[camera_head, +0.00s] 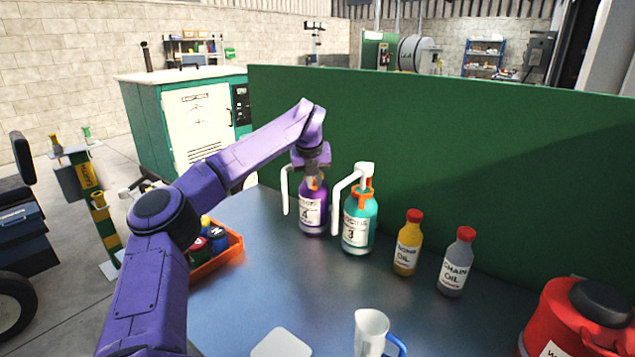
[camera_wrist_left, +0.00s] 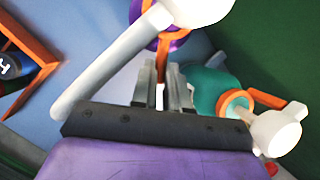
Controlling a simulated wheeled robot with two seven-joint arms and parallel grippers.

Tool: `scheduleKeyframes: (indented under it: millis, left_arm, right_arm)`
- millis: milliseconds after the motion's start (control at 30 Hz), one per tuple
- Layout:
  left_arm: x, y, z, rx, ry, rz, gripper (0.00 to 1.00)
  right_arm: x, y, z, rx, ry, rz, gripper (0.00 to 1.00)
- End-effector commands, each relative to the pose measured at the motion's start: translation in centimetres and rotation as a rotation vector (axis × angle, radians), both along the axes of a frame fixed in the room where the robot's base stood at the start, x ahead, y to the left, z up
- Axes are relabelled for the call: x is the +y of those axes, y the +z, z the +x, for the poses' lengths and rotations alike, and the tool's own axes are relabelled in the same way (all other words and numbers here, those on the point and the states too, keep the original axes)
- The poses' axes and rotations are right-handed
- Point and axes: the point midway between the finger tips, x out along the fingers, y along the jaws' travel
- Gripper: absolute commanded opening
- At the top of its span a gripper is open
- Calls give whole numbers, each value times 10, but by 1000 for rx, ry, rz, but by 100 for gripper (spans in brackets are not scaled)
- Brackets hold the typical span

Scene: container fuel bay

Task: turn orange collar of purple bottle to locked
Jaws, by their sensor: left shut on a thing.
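The purple bottle (camera_head: 313,212) stands upright at the back of the table, with a white label and a white pump top with a long spout. My left gripper (camera_head: 312,173) is at its neck from above. In the left wrist view, the gripper (camera_wrist_left: 163,85) is shut on a tab of the orange collar (camera_wrist_left: 162,50). The purple body (camera_wrist_left: 178,43) shows just beyond the fingers, and the white spout (camera_wrist_left: 95,85) passes to their left. The gripper hides most of the collar in the head view. My right gripper is not in view.
A teal bottle (camera_head: 358,228) with an orange collar stands close on the right. A yellow oil bottle (camera_head: 407,250) and a grey one (camera_head: 455,270) stand farther right. A green panel (camera_head: 450,160) rises behind. An orange crate (camera_head: 222,257) and a jug (camera_head: 371,330) are nearer.

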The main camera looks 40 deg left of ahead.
Motion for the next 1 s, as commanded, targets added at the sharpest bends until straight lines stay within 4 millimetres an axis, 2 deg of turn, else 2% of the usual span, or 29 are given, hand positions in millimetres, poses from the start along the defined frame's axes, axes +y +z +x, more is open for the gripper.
scheduleKeyframes:
  millis: [300,733,767,800,833,1000]
  left_arm:
    - [5,1,-3,-1,-82,-1,0]
    - [5,1,-3,-1,-90,-1,0]
    - [5,1,-3,-1,-90,-1,21]
    - [5,1,-3,-1,-90,-1,34]
    - [5,1,-3,-1,-90,-1,40]
    - [5,1,-3,-1,-90,-1,40]
  right_arm:
    - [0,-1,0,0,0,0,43]
    - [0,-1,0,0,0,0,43]
    - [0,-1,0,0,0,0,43]
    - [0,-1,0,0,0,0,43]
    - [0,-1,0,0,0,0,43]
    - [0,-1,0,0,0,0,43]
